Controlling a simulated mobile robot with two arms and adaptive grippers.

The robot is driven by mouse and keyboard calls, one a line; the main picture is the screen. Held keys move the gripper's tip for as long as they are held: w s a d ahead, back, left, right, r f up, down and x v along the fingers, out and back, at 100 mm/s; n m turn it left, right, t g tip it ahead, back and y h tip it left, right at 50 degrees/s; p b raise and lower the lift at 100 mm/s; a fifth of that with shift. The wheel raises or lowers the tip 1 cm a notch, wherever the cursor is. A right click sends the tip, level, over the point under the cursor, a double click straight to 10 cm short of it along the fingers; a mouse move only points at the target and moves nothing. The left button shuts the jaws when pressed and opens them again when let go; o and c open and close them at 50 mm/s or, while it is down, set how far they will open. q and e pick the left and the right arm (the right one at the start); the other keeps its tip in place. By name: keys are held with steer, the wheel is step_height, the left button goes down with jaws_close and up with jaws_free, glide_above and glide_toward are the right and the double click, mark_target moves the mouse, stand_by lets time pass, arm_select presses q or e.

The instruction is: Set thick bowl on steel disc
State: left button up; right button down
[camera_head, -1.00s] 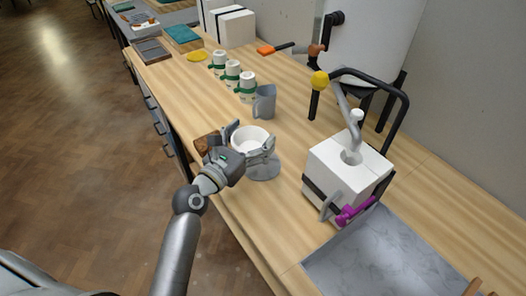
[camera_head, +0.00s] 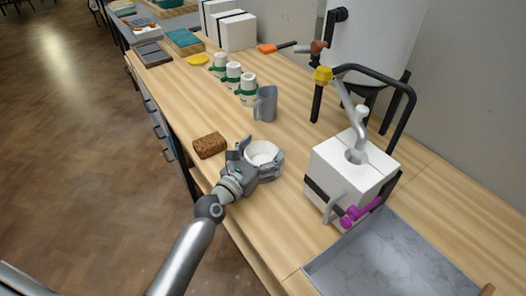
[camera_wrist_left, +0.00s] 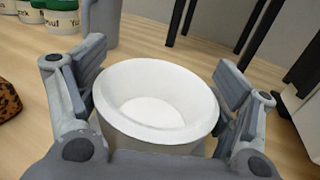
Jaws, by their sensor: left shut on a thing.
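The thick white bowl (camera_head: 262,150) is upright near the middle of the wooden counter in the head view. My left gripper (camera_head: 261,160) has its fingers on both sides of the bowl and is shut on it. In the left wrist view, the bowl (camera_wrist_left: 155,100) fills the space between the two grey finger pads, its round opening empty. The steel disc does not show clearly now; the bowl and my gripper cover the place where it stood. I cannot tell whether the bowl touches it. My right gripper is in neither view.
A brown speckled block (camera_head: 209,145) lies left of my gripper. A grey pitcher (camera_head: 265,103) and several white cups with green bands (camera_head: 233,75) stand behind. A white box (camera_head: 350,170) with a pipe and purple handle stands right, near a grey slab (camera_head: 385,262). Bare counter lies between.

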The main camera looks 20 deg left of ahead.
mark_target(252, 164)
arm_select(q)
steer(key=shift+f, duration=0.1)
steer(key=o, duration=1.2)
steer(key=b+v, duration=0.1)
steer(key=v, duration=0.9)
steer(key=shift+s+a, duration=0.1)
steer(key=shift+v, duration=0.9)
steer(key=shift+s, duration=0.1)
